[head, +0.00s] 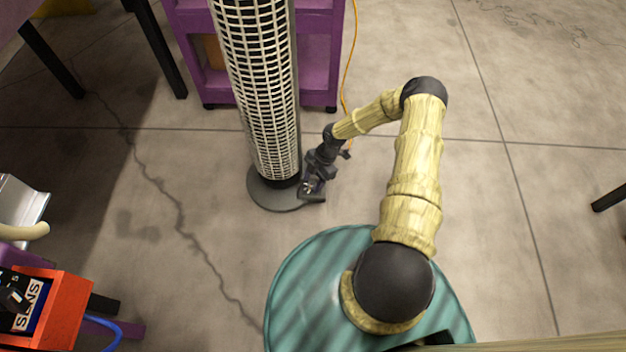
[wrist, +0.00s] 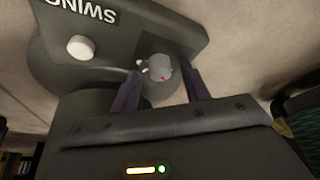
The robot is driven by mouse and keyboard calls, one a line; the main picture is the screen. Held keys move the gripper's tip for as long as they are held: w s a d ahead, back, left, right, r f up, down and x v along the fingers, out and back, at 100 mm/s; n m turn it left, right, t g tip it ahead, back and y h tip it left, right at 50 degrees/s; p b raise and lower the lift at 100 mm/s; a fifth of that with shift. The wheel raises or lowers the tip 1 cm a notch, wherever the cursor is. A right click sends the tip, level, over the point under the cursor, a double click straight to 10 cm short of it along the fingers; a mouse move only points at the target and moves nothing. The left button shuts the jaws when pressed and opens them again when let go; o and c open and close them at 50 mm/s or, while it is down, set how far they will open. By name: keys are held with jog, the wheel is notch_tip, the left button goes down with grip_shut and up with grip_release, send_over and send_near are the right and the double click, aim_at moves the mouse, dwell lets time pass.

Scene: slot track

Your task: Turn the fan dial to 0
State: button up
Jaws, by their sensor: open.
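The tower fan (head: 262,90) stands upright on a round grey base (head: 263,195). Its small dark control panel (head: 314,196) juts out at the lower right. A second white knob (wrist: 81,47) sits beside the lettering "SWING". My gripper (head: 314,178) is low at the panel in the head view. In the wrist view, my gripper (wrist: 162,73) is open, with one finger on each side of the dial. I cannot tell whether the fingers touch it.
A purple shelf cart (head: 316,55) stands behind the fan. An orange cable (head: 349,60) hangs beside it. An orange box (head: 62,310) is at the lower left.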

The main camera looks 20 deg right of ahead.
jog(key=p+v, duration=0.8)
jog(key=v, duration=0.9)
jog(key=shift+r+p, duration=0.2)
jog(key=shift+p, duration=0.1)
jog(key=shift+w+d+f+m+t+h+p, duration=0.8)
jog(key=shift+d+f+m+t+h, duration=0.45)
jog(key=shift+f+t, duration=0.8)
jog(key=s+r+y, duration=0.1)
jog(key=s+a+r+m+g, duration=0.1)
jog(key=s, duration=0.1)
jog(key=s+a+r+m+g+y, duration=0.1)
jog(key=r, duration=0.1)
jog(key=shift+s+r+y, duration=0.1)
jog(key=shift+s+y, duration=0.15)
jog(key=shift+y, duration=0.1)
